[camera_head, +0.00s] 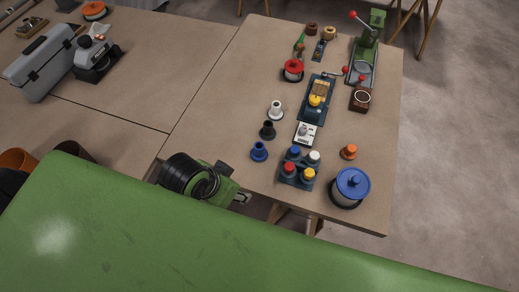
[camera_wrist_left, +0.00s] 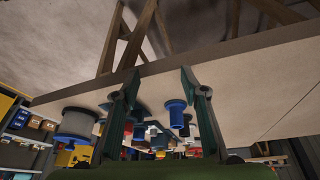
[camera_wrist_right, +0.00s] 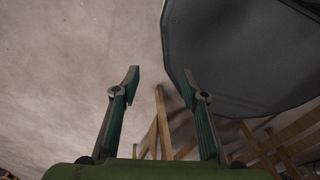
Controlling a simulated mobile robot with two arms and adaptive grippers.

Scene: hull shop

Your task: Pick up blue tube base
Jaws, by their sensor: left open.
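The blue tube base (camera_head: 259,151) stands upright on the table near its left front edge, with a flared foot and a narrower neck. It also shows in the left wrist view (camera_wrist_left: 177,116), between the finger lines and apart from them. My left gripper (camera_head: 243,198) is at the table's front edge, on the near side of the blue tube base. Its fingers are spread and empty in the left wrist view (camera_wrist_left: 160,84), which looks upside down. My right gripper (camera_wrist_right: 162,84) is open and empty over the floor. It is not seen in the head view.
A black tube base (camera_head: 267,130) and a white one (camera_head: 276,110) stand behind the blue one. A dark tray (camera_head: 299,183) with coloured pieces is to its right, then an orange piece (camera_head: 348,152) and a blue-lidded pot (camera_head: 349,188). A grey rounded object (camera_wrist_right: 240,60) is beside my right gripper.

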